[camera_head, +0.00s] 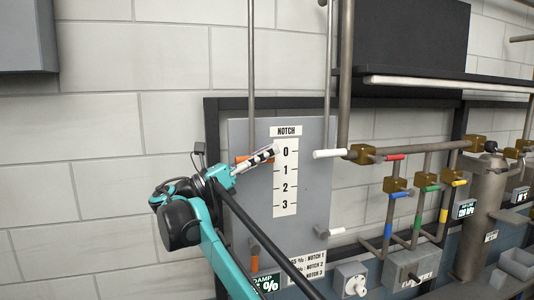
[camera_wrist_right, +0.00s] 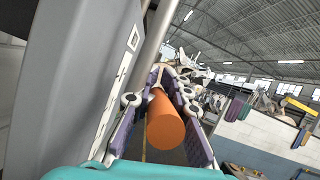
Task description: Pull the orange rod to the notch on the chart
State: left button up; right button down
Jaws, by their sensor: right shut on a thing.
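The notch chart (camera_head: 293,190) is a white strip on a grey panel, marked 0, 1, 2 and 3 from top to bottom. The orange rod (camera_head: 241,159) shows in part just left of the chart, about level with the 0 mark; the gripper covers the rest. My right gripper (camera_head: 261,156) is at the rod, beside the chart. In the right wrist view the round end of the orange rod (camera_wrist_right: 166,122) sits between the two fingers of the right gripper (camera_wrist_right: 172,85), which are shut on it. My left gripper is not in view.
The grey panel (camera_head: 240,135) carries a vertical metal pipe (camera_head: 251,60) above the rod. A white handle (camera_head: 330,153) sticks out right of the chart. Pipes with coloured valve handles and a tank (camera_head: 482,210) stand further right.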

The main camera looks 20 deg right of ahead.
jog(key=shift+f, duration=0.1)
notch_tip(320, 180, down, 5)
jog(key=b, duration=0.3)
jog(key=c, duration=1.4)
grip_release()
jog(key=shift+c, duration=0.2)
jog(key=v, duration=1.2)
